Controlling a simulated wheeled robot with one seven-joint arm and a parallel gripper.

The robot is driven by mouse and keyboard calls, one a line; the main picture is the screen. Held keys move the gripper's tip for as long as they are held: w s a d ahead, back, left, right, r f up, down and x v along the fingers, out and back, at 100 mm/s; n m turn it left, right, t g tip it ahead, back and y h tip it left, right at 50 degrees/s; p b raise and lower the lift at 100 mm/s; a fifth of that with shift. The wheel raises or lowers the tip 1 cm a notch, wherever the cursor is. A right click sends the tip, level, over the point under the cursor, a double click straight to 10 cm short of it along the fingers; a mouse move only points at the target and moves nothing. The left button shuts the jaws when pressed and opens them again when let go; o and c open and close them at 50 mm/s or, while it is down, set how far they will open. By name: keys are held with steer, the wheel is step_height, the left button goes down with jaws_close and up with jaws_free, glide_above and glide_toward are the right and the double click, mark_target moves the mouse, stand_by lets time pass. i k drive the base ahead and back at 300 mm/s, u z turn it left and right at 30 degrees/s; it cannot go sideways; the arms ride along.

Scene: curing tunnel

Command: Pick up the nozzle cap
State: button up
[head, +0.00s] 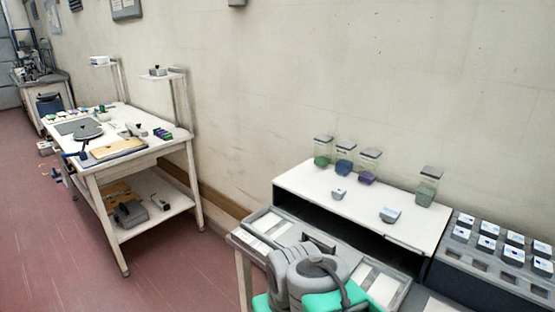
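I cannot pick out the nozzle cap for certain. Two small grey-blue pieces with pale tops lie on the white bench top: a small one (338,193) near the middle and a larger one (390,214) nearer the front edge. They are too small to tell whether either is a cap. My grey and green arm shows at the bottom centre, in front of the bench and over part of its trays. The fingers of my gripper do not show.
Several jars with coloured contents stand along the back of the white bench (300,182). A dark grey rack (460,268) with white-topped pieces is at the right. A cluttered worktable (150,148) stands at the left, with open red floor (50,240) before it.

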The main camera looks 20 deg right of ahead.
mark_target(390, 214)
steer(key=z, duration=1.35)
steer(key=k, duration=0.65)
steer(key=u, duration=0.05)
steer(key=i, duration=0.75)
steer(key=u, duration=0.4)
